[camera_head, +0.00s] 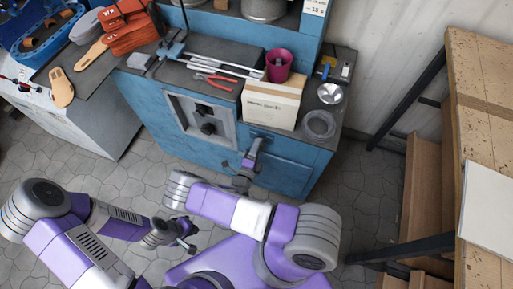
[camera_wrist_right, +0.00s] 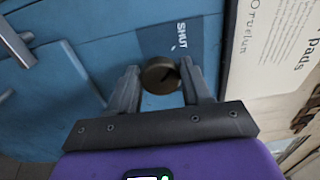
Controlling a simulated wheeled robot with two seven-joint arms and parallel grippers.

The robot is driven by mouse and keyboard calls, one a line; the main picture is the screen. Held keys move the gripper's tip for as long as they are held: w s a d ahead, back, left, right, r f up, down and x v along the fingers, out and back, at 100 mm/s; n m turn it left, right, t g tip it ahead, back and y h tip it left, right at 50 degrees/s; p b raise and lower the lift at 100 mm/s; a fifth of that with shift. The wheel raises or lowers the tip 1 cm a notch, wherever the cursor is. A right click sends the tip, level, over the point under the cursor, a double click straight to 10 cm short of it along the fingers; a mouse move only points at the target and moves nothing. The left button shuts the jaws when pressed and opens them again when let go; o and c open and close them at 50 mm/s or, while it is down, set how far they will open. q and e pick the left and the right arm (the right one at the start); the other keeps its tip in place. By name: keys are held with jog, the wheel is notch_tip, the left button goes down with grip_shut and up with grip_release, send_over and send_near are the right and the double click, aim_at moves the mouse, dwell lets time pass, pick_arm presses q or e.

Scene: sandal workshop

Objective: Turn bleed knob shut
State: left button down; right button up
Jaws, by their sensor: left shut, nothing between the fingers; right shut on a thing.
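The bleed knob (camera_wrist_right: 161,75) is a small round dark brass knob with a dark mark on its face, in the right wrist view. It stands on a blue panel beside a dark blue plate (camera_wrist_right: 182,38) lettered "SHUT". My right gripper (camera_wrist_right: 160,72) has one finger on each side of the knob and is shut on it. In the head view my right gripper (camera_head: 254,150) reaches the blue cabinet front below the cardboard box, and the knob is hidden there. My left gripper (camera_head: 189,242) is shut and empty, low over the floor, away from the cabinet.
The blue cabinet (camera_head: 285,165) carries a cardboard box (camera_head: 270,105), a magenta cup (camera_head: 279,65), red pliers (camera_head: 213,82) and a coiled tube (camera_head: 319,124) on top. A recessed panel with dark knobs (camera_head: 207,128) is left of my right gripper. A wooden shelf unit (camera_head: 480,110) stands at the right.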

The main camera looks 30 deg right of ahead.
jog(key=shift+s+f, duration=0.1)
dwell(0.3)
jog(key=o, duration=1)
jog(key=p+v, duration=0.1)
jog(key=v, duration=0.6)
jog(key=shift+s+a, duration=0.15)
jog(key=shift+a, duration=0.1)
